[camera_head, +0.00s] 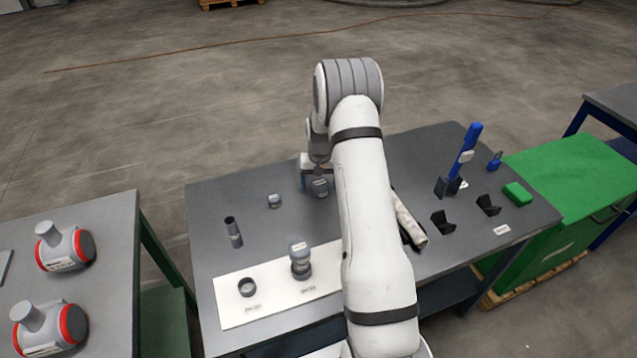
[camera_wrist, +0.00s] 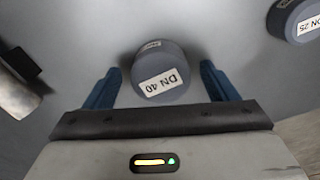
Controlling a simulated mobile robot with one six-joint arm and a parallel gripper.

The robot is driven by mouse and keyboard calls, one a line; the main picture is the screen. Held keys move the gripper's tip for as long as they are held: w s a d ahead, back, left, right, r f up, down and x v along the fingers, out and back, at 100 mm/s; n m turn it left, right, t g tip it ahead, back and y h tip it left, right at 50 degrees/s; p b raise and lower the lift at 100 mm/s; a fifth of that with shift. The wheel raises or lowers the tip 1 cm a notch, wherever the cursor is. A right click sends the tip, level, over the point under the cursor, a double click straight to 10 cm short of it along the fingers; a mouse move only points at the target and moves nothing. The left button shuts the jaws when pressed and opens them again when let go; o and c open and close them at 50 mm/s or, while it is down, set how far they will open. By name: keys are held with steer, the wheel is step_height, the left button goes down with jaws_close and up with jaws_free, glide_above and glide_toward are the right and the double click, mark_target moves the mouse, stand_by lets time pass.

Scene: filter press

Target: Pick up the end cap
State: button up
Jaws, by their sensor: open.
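A grey end cap labelled DN 40 (camera_wrist: 161,72) is centred in the wrist view, and it also shows in the head view (camera_head: 320,187) on the grey table. My gripper (camera_wrist: 160,70) is open, with one blue finger on each side of this cap. Gaps show between the fingers and the cap. In the head view my gripper (camera_head: 314,181) is at the cap, partly hidden by my arm. A second grey cap, labelled DN 25 (camera_wrist: 297,18), is at the upper right of the wrist view; a small grey cap (camera_head: 274,200) stands left of my gripper in the head view.
A dark upright tube (camera_head: 233,232) stands on the table at left. A white board (camera_head: 233,308) carries a dark ring (camera_head: 247,287) and a stacked grey fitting (camera_head: 300,262). Right of my arm are a rolled cloth (camera_head: 410,222), black holders (camera_head: 443,222) and a blue tool (camera_head: 466,150).

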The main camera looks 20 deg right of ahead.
steer(key=shift+f, duration=0.45)
steer(key=c, duration=1.1)
